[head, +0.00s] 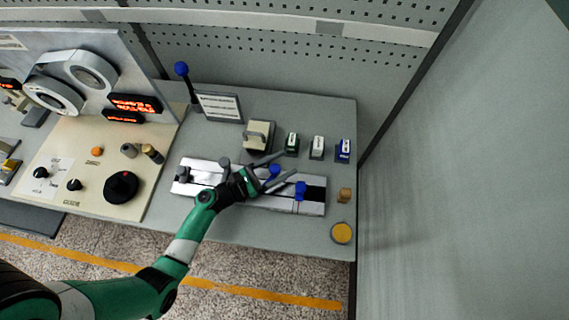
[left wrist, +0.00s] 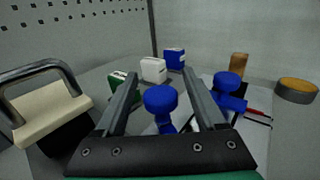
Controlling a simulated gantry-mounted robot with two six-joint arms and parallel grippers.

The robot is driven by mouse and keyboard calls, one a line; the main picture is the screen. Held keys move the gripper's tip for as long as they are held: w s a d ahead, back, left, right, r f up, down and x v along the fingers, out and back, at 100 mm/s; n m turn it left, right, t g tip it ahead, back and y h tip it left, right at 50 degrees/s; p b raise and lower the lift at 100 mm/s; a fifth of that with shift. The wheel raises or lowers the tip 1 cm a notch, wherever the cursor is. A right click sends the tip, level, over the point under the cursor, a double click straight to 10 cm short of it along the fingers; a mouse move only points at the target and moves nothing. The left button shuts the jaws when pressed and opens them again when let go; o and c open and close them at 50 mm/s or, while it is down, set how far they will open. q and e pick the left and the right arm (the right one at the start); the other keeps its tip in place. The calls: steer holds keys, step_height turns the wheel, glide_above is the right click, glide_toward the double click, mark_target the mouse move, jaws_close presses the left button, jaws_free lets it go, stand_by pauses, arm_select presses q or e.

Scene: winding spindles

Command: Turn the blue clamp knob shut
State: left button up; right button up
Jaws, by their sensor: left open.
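Two blue knobs are at the white fixture plate (head: 228,200) on the bench. One blue knob (head: 274,171) lies between the fingers of my left gripper (head: 289,164); in the left wrist view this round knob (left wrist: 161,99) stands on a blue stem, with gaps to both fingers. The other blue knob (head: 300,188) sits on a blue bracket over the plate's right part; it also shows in the left wrist view (left wrist: 228,84), right of the fingers. I cannot tell which is the clamp knob. My left gripper is open and empty. My right gripper is not in view.
A beige block with a grey handle (head: 258,136) stands behind the plate. Green (head: 291,144), white (head: 317,147) and blue (head: 343,150) small boxes line the back right. A wooden cylinder (head: 344,195) and an orange-topped disc (head: 341,233) are at right. A control panel (head: 95,190) is at left.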

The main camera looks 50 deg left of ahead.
arm_select(q)
steer(key=shift+w+d, duration=0.15)
steer(key=shift+w, duration=0.3)
jaws_close()
steer(key=shift+n+y, duration=0.3)
steer(key=shift+y, duration=0.1)
steer(key=y, duration=0.1)
steer(key=n+y+b, duration=0.2)
steer(key=shift+a+f+t+y, duration=0.15)
steer(key=shift+a+t+y, duration=0.15)
steer(key=shift+y, duration=0.1)
steer(key=shift+a+n+y+b, duration=0.15)
steer(key=shift+n+y+b, duration=0.4)
steer(key=shift+y, duration=0.25)
steer(key=shift+a+n+y+b, duration=0.15)
steer(key=shift+n+y+b, duration=0.2)
steer(key=shift+n+y, duration=0.4)
steer(key=shift+a+n+y+b, duration=0.15)
steer(key=shift+n+y+b, duration=0.2)
steer(key=shift+y, duration=0.4)
steer(key=shift+r, duration=0.2)
